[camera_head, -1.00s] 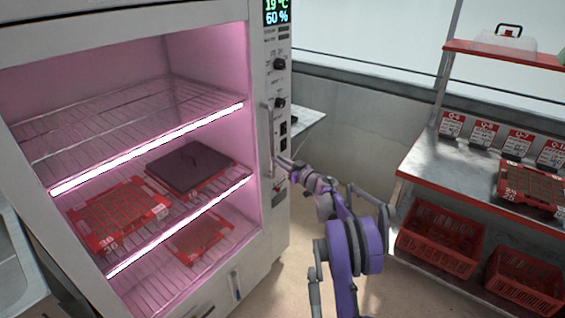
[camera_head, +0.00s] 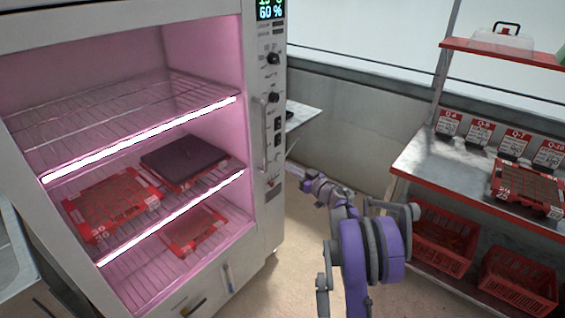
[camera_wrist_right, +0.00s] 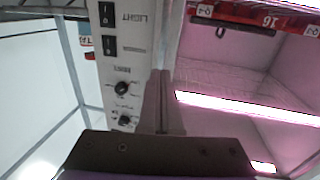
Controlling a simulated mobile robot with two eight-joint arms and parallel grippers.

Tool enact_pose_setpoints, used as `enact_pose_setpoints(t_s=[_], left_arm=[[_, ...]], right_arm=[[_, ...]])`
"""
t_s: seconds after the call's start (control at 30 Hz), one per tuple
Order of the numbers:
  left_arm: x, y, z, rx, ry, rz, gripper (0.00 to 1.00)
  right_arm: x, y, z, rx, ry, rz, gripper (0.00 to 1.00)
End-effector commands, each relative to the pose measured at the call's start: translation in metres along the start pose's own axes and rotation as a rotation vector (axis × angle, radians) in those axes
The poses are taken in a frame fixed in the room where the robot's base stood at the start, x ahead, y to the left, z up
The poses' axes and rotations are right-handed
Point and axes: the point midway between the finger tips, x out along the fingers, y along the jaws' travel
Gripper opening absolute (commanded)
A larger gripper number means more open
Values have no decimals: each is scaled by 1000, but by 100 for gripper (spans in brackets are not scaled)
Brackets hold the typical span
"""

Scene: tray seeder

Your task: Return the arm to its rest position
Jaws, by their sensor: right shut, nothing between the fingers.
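My right arm, purple and grey, reaches up from the bottom of the head view. Its gripper (camera_head: 292,168) is shut and empty, just right of the grow cabinet's control panel and vertical handle (camera_head: 263,137). In the right wrist view the closed fingers (camera_wrist_right: 159,98) point at the panel side, with switches and knobs (camera_wrist_right: 122,88) beside them and the pink-lit interior to the right. That view appears upside down. The gap between fingertips and cabinet is hard to judge. My left gripper does not show.
The open cabinet (camera_head: 249,190) has wire shelves with red trays (camera_head: 154,195) and a dark-covered one (camera_head: 185,157). A rack (camera_head: 420,166) with labelled packets, a red tray (camera_head: 497,186) and red crates (camera_head: 519,281) stands right. Clear floor (camera_head: 285,285) lies between them.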

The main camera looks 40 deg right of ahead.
Motion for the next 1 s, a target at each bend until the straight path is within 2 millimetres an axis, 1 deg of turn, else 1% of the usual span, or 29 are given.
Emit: enact_pose_setpoints(t_s=[0.03,0.1,0.23,0.53,0.57,0.63,0.67,0.77,0.8,0.83,0.9,0.97,1.0], left_arm=[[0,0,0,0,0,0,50],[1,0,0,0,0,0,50],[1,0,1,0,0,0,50],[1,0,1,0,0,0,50],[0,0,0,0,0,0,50],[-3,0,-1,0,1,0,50],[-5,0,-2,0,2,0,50],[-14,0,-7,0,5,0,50],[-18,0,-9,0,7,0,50],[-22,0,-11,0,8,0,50],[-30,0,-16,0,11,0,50],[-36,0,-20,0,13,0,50],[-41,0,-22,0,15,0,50]], right_arm=[[-10,0,0,-1,0,2,0],[-19,1,0,-1,0,2,0],[-29,0,0,0,0,1,0],[-32,-1,-1,0,1,1,0],[-31,-2,-3,-1,3,4,0],[-28,-10,-15,-5,14,21,0],[-25,-15,-23,-8,21,34,0],[-18,-41,-60,-18,45,106,0],[-17,-54,-76,-21,49,145,0],[-17,-65,-88,-21,47,175,0],[-22,-90,-110,-18,26,247,0],[-31,-112,-123,-10,-12,302,0],[-38,-128,-128,-4,-46,332,0]])
